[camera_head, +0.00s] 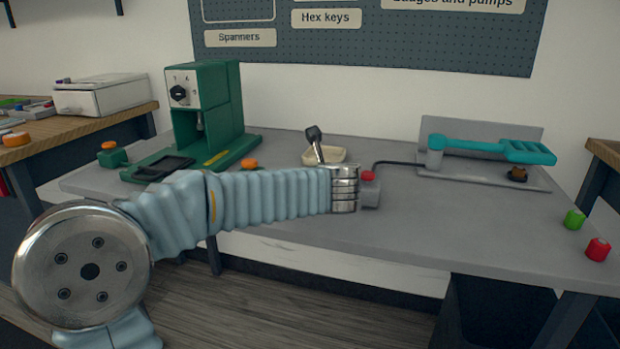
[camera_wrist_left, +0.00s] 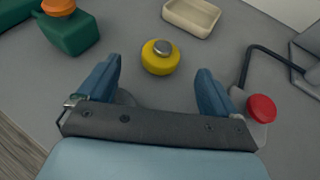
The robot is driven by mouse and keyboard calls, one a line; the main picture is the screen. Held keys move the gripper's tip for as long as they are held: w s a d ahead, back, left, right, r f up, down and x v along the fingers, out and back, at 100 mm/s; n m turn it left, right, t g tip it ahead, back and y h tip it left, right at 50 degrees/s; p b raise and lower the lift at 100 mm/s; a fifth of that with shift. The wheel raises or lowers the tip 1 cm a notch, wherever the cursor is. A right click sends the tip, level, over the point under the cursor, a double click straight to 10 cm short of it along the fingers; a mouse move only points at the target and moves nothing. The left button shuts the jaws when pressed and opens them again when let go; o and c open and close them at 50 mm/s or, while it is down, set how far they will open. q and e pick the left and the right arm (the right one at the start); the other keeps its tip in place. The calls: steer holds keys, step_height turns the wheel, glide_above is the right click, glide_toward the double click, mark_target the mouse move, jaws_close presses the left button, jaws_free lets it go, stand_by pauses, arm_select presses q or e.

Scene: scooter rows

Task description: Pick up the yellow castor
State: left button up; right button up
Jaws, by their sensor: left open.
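The yellow castor (camera_wrist_left: 160,58) is a round yellow piece with a grey metal top. It stands on the grey bench (camera_head: 440,215). In the left wrist view my left gripper (camera_wrist_left: 158,68) is open and empty, with one blue finger on each side of the near part of the castor. I cannot tell how high the fingers are above the bench. In the head view the castor and the fingers are hidden behind my left arm. My right gripper is in neither view.
A cream tray (camera_wrist_left: 191,17) lies just beyond the castor. A red button (camera_wrist_left: 262,108) with a black cable is to the right, and an orange-topped green block (camera_wrist_left: 70,32) to the left. A green press (camera_head: 218,105) stands at the back left.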

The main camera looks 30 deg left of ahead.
arm_select(q)
steer(key=p+x, duration=0.1)
steer(key=x, duration=0.7)
steer(key=shift+w+r, duration=0.2)
steer(key=shift+w, duration=0.05)
steer(key=c, duration=1.1)
